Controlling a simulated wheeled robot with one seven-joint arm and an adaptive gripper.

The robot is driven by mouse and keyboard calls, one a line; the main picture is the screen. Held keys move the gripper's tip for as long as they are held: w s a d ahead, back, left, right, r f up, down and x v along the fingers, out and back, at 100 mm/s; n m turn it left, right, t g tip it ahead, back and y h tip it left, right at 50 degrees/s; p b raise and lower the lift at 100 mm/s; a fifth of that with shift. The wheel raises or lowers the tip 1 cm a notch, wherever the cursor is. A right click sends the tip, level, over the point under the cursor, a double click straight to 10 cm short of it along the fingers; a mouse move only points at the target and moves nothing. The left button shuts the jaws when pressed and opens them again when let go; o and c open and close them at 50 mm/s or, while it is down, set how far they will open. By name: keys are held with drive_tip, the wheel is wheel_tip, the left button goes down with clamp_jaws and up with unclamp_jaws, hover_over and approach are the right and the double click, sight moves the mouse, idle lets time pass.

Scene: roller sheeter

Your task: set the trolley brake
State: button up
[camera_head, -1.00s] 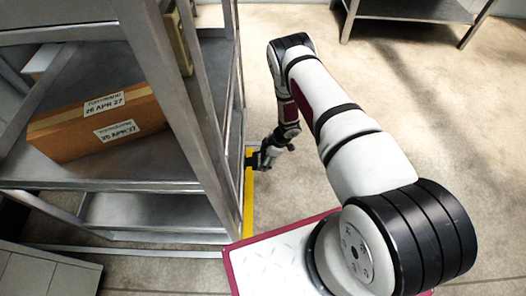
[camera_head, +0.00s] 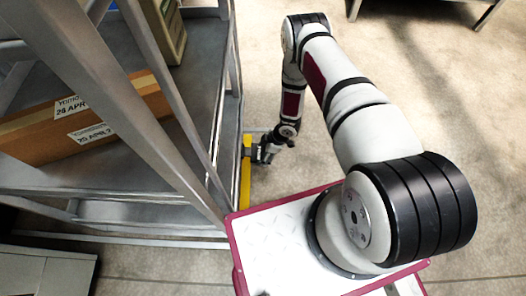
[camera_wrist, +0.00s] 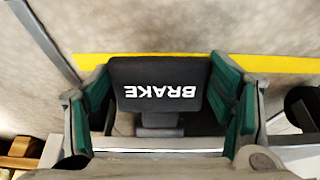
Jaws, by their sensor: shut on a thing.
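The brake pedal (camera_wrist: 160,88) is a dark plate with the word BRAKE in white, upside down in the wrist view. My gripper (camera_wrist: 168,100) has its green-padded fingers on both sides of the pedal and is shut on it. In the head view my gripper (camera_head: 263,151) is low, at the right side of the trolley, near the floor; the pedal is small and hard to make out there. The grey metal trolley (camera_head: 150,120) stands at the left.
A cardboard box (camera_head: 50,148) with date labels lies on a trolley shelf. A yellow stripe (camera_head: 245,185) runs low along the trolley's right side. A metal table (camera_head: 425,8) stands at the back right. The floor right of my arm is clear.

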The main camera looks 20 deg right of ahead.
drive_tip(key=shift+s+d+f, duration=0.15)
drive_tip(key=shift+d, duration=0.1)
drive_tip(key=o, duration=1.5)
drive_tip(key=shift+o, duration=0.9)
drive_tip(key=shift+a, duration=0.1)
drive_tip(key=v, duration=1.2)
